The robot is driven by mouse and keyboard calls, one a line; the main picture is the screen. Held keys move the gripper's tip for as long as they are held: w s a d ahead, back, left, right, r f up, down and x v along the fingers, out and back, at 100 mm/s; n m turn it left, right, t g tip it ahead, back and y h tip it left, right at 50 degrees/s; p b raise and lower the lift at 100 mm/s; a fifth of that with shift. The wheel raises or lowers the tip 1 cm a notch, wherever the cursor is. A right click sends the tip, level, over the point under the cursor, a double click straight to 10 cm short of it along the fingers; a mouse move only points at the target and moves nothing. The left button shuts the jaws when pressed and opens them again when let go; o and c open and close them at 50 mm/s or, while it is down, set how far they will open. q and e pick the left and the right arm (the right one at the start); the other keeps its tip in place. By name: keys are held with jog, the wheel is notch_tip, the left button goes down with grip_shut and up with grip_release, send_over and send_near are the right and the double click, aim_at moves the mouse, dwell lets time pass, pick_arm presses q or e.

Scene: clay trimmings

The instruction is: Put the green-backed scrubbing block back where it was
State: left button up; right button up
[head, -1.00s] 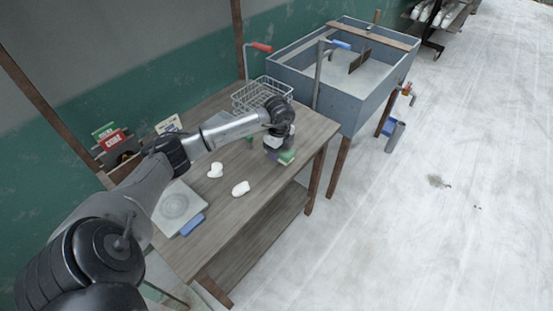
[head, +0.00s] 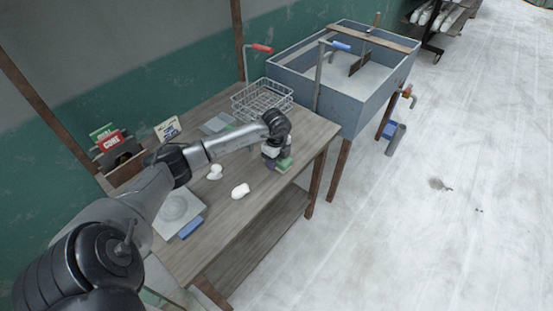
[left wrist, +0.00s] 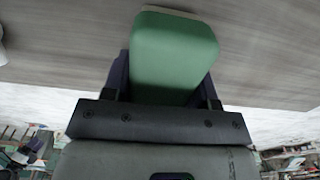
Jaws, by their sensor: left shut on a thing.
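The green-backed scrubbing block (head: 283,164) shows at the right part of the wooden table (head: 237,211), close to its front edge. My left gripper (head: 275,158) is shut on it. In the left wrist view the block (left wrist: 174,50) stands out between the two fingers, green side toward the camera, with a pale edge at its far end. The table surface shows behind it. I cannot tell whether the block touches the table. My right gripper is not in view.
A wire basket (head: 262,100) stands at the table's back right, beside the blue-grey sink (head: 345,98). Two white lumps (head: 240,191) lie mid-table. A pale board (head: 172,212) and a blue block (head: 191,227) lie at the left. A wooden box (head: 122,165) stands at the back left.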

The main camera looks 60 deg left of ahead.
pick_arm(q)
jog(key=o, duration=0.8)
jog(key=shift+f, duration=0.1)
